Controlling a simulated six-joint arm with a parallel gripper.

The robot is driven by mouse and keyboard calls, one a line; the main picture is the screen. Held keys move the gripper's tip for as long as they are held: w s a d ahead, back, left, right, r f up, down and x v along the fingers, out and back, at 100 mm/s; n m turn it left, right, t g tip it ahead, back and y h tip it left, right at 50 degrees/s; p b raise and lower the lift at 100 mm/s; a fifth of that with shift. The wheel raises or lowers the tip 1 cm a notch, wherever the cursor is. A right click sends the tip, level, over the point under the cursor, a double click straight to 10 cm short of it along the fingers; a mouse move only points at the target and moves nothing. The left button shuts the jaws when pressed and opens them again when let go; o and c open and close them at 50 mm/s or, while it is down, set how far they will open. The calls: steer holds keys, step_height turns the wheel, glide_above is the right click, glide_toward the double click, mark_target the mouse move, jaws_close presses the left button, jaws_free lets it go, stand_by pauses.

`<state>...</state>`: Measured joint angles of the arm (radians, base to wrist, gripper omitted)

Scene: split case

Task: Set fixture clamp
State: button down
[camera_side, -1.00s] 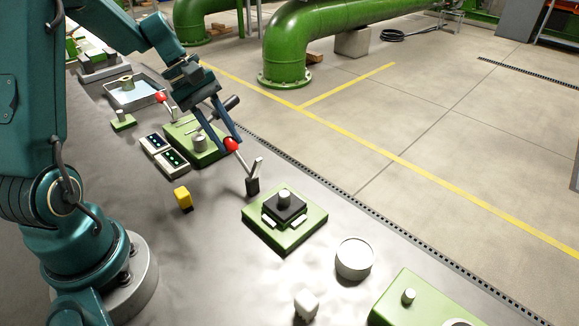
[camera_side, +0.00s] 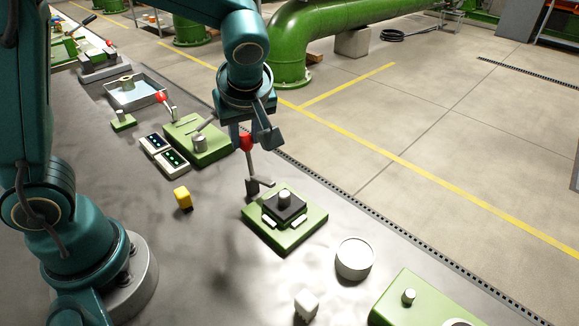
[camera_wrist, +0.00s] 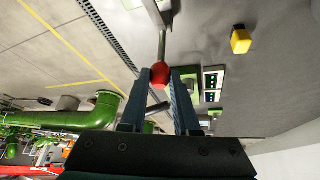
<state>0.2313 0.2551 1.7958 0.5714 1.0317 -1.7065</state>
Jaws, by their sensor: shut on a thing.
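The fixture clamp (camera_side: 253,185) is a dark bracket with a metal lever and a red knob (camera_side: 246,142). It stands at the far left corner of a green fixture plate (camera_side: 262,238). The plate carries a dark block with a light round peg (camera_side: 284,196) on top. The lever stands near upright and the clamp's short arm points right, toward the block. My gripper (camera_side: 257,140) is over the clamp, shut on the red knob. In the wrist view the red knob (camera_wrist: 160,74) sits between the two fingers, with the lever running up from it.
A yellow block (camera_side: 182,198) lies left of the plate. A white round container (camera_side: 353,260) and a small white piece (camera_side: 306,304) are at the front right. Two indicator boxes (camera_side: 165,153) and another green fixture (camera_side: 200,146) with a red-knobbed lever stand behind.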

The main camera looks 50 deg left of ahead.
mark_target(260, 180)
steer(key=shift+d+f+y, duration=0.15)
steer(key=shift+d+y, duration=0.6)
steer(key=shift+y, duration=0.1)
steer(key=shift+d+f+y, duration=0.1)
steer(key=shift+d+y, duration=0.65)
steer(key=shift+y, duration=0.1)
steer(key=c, duration=0.6)
jaws_free()
steer(key=shift+c, duration=0.2)
steer(key=v, duration=0.5)
steer(key=shift+d, duration=0.1)
